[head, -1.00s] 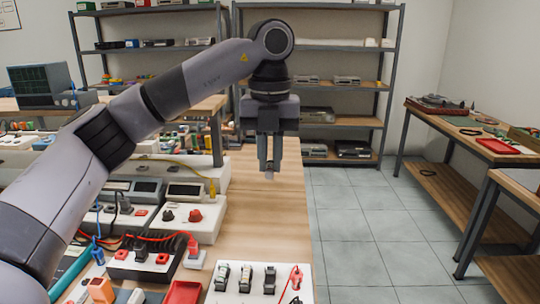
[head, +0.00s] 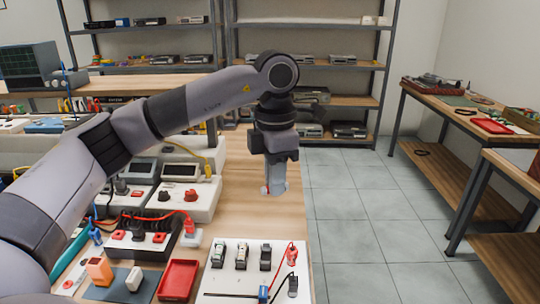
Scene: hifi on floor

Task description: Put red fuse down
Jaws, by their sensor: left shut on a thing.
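My left gripper (head: 273,188) points straight down over the bare wood near the right edge of the workbench (head: 243,205). Its fingers are shut on the red fuse (head: 265,189), of which only a small bit of red shows at the left of the fingertips. The fingers hide the rest of it. The fingertips are very low, at or just above the wood; I cannot tell whether the fuse touches it. My right gripper is not in view.
A white panel (head: 226,279) with several clips and leads lies in front, with a red tray (head: 178,280) to its left. White instrument boxes (head: 200,203) stand left of the gripper. Bare wood surrounds the fingertips; the bench edge is close on the right.

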